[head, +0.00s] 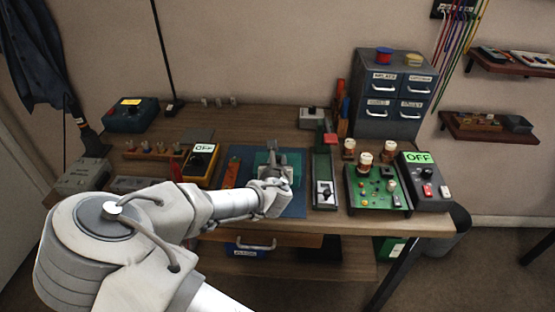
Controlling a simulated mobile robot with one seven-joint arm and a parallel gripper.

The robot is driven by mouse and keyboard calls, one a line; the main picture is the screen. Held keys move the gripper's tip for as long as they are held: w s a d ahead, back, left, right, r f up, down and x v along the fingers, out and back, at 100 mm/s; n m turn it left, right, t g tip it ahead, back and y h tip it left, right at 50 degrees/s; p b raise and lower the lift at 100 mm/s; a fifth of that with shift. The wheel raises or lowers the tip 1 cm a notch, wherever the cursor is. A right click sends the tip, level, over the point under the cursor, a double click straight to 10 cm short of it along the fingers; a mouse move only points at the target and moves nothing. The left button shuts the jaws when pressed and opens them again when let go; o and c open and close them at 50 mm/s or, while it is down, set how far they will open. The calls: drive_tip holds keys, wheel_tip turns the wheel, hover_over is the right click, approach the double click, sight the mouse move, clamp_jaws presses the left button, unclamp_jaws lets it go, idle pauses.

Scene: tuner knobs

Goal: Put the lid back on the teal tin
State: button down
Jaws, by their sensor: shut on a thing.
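A teal shape (262,158), which looks like the teal tin, shows on the blue mat at the middle of the workbench. My gripper (273,158) is over it and covers much of it. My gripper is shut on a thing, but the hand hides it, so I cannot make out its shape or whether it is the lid. I cannot tell whether it touches the tin.
The blue mat (292,208) lies between a yellow-topped OFF box (201,160) on the left and a dark green-edged panel (323,165) on the right. A green knob board (375,200) and grey OFF box (425,180) stand further right. A drawer cabinet (393,95) is behind.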

drive_tip(key=c, duration=0.6)
unclamp_jaws()
drive_tip(key=p+v, duration=1.7)
drive_tip(key=shift+s+a+r, duration=0.1)
drive_tip(key=shift+r, duration=0.15)
drive_tip(key=shift+f+p, duration=0.15)
drive_tip(key=shift+p, duration=0.15)
